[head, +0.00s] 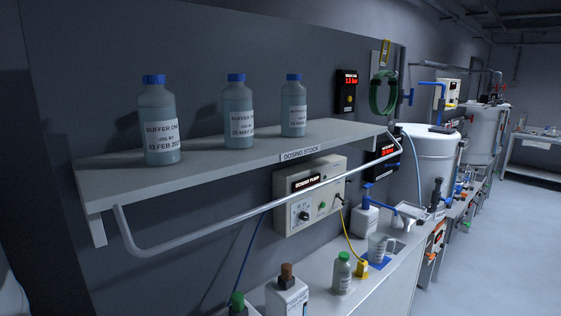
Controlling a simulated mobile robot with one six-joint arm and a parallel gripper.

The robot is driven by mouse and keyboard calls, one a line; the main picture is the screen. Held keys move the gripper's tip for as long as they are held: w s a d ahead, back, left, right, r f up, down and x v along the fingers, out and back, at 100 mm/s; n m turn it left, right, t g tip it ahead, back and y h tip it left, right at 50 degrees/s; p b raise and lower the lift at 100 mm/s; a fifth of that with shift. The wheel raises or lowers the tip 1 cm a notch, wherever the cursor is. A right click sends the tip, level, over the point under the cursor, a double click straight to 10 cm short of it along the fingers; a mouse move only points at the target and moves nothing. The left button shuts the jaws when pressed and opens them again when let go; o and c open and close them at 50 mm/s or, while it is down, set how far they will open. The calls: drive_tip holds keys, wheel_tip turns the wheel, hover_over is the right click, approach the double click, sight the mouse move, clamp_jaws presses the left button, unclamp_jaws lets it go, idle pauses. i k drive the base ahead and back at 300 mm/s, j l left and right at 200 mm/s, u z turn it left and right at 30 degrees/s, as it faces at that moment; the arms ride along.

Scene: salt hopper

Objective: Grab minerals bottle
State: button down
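Three clear bluish bottles with blue caps stand upright in a row on the wall shelf (225,160). The nearest bottle (158,120), at the left, has a label starting with "BUFFER". The middle bottle (238,108) has a similar label, its top line hard to read. The farthest bottle (293,106), at the right, has a label whose top line is too small to read surely. I cannot tell for certain which one is the minerals bottle. My gripper is not in view.
A metal rail (260,207) runs along the shelf's front. The dosing pump (310,196) hangs below the shelf. The lower counter holds a green-capped bottle (343,274), a brown-capped bottle (287,298) and a jug (380,248). A white tank (428,165) stands behind. The floor at right is clear.

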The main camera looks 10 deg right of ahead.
sight(342, 265)
drive_tip(key=i+l+u, duration=0.1)
drive_tip(key=i+l, duration=0.3)
drive_tip(key=i+l+u, duration=0.15)
drive_tip(key=i+l, duration=0.2)
drive_tip(key=l, duration=0.2)
drive_tip(key=i+l+u, duration=0.1)
drive_tip(key=i+l, duration=0.25)
drive_tip(key=l, duration=0.15)
